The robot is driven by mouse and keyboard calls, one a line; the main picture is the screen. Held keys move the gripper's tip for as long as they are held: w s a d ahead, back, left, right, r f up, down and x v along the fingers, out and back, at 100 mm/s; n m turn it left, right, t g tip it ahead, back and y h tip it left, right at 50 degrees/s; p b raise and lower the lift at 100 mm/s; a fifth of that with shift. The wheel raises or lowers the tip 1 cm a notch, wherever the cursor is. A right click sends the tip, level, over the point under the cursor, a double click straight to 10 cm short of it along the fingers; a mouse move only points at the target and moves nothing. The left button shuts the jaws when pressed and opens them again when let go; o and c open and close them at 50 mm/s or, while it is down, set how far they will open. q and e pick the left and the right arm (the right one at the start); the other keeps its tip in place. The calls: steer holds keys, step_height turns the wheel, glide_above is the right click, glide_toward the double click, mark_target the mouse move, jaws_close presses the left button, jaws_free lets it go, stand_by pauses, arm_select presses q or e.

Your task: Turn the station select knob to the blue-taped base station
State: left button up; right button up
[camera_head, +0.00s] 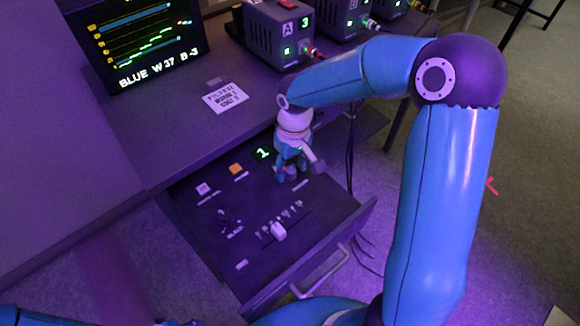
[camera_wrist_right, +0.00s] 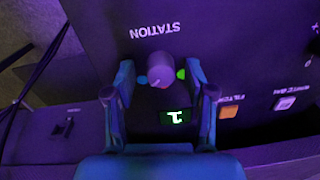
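The station select knob (camera_wrist_right: 160,69) shows in the right wrist view below the upside-down word STATION, with a pinkish mark on its face. A teal dot sits to its left and a green dot to its right. A green digit display (camera_wrist_right: 175,117) beside it reads 1; it also shows in the head view (camera_head: 263,153). My right gripper (camera_wrist_right: 159,78) is open, with one finger on each side of the knob and a gap to it. In the head view the right gripper (camera_head: 291,170) is over the drawer panel and hides the knob.
A monitor (camera_head: 143,40) reads BLUE W 37 B-3. Base station boxes (camera_head: 268,38) labelled A and B stand at the back, with cables plugged in. The panel drawer (camera_head: 200,243) is pulled out, with an orange button (camera_head: 236,169) and sliders. Cables hang at its right.

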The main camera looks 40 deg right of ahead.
mark_target(293, 168)
step_height(293, 168, up, 12)
steer(key=shift+d, duration=0.25)
stand_by(0.4)
stand_by(0.4)
